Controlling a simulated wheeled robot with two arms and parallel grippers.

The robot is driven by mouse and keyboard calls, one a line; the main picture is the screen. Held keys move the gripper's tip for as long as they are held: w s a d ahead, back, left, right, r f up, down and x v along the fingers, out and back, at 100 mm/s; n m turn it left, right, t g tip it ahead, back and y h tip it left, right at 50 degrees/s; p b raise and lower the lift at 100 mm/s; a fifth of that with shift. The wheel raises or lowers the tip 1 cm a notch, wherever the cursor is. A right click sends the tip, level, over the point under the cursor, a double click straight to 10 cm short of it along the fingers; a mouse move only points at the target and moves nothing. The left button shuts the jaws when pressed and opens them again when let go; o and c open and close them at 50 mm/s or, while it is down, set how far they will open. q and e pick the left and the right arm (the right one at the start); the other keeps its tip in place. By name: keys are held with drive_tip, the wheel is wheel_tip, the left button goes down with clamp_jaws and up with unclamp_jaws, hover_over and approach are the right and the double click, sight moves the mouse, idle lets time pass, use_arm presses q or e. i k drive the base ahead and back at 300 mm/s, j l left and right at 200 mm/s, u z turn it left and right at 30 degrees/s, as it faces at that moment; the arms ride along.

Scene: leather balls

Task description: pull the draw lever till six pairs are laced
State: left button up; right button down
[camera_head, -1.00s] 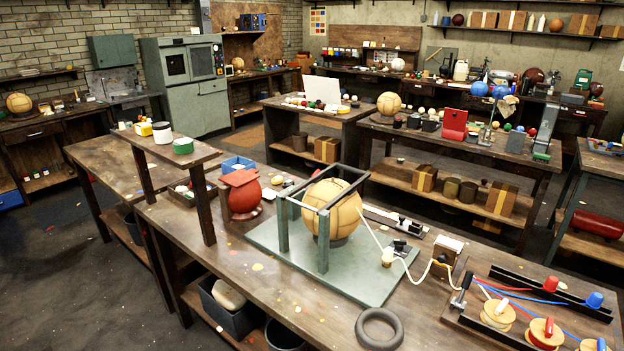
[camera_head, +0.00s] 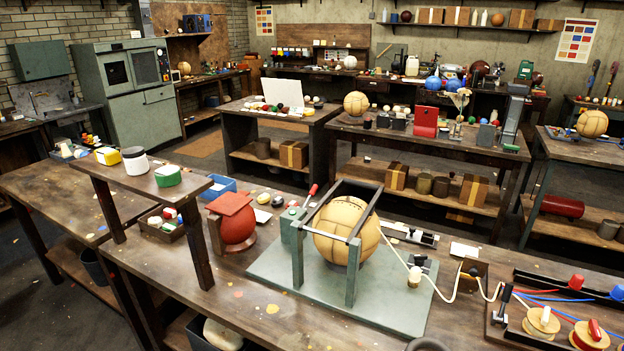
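A tan panelled ball (camera_head: 340,232) sits within a dark metal frame (camera_head: 354,278) on a grey-green plate (camera_head: 268,268) on the workbench. A red-handled lever (camera_head: 312,191) stands at the frame's left side. A black-handled lever (camera_head: 503,303) stands at the left end of the spool board. I cannot tell which is the draw lever. A cream cord (camera_head: 391,248) runs from the ball past a pale knob (camera_head: 414,277) to a wooden block (camera_head: 472,273). Lacing pairs are too small to make out. Neither of my grippers is in view.
Spools (camera_head: 541,322) with red and blue cords lie at right. A red ball under a red block (camera_head: 237,218) stands left of the plate. A raised shelf (camera_head: 140,180) stands at the bench's left. A dark ring (camera_head: 428,344) is cut off at the bottom edge.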

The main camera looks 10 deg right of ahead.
sight(313, 190)
drive_tip(key=i+j+z, duration=0.15)
drive_tip(key=j, duration=0.25)
drive_tip(key=i+j+z, duration=0.1)
drive_tip(key=j, duration=0.3)
drive_tip(key=i+j+z, duration=0.15)
drive_tip(key=j, duration=0.3)
drive_tip(key=i+j+z, duration=0.1)
drive_tip(key=j, duration=0.35)
drive_tip(key=i+j+z, duration=0.15)
drive_tip(key=j, duration=0.3)
drive_tip(key=i+j+z, duration=0.1)
drive_tip(key=j, duration=0.35)
drive_tip(key=i, duration=0.05)
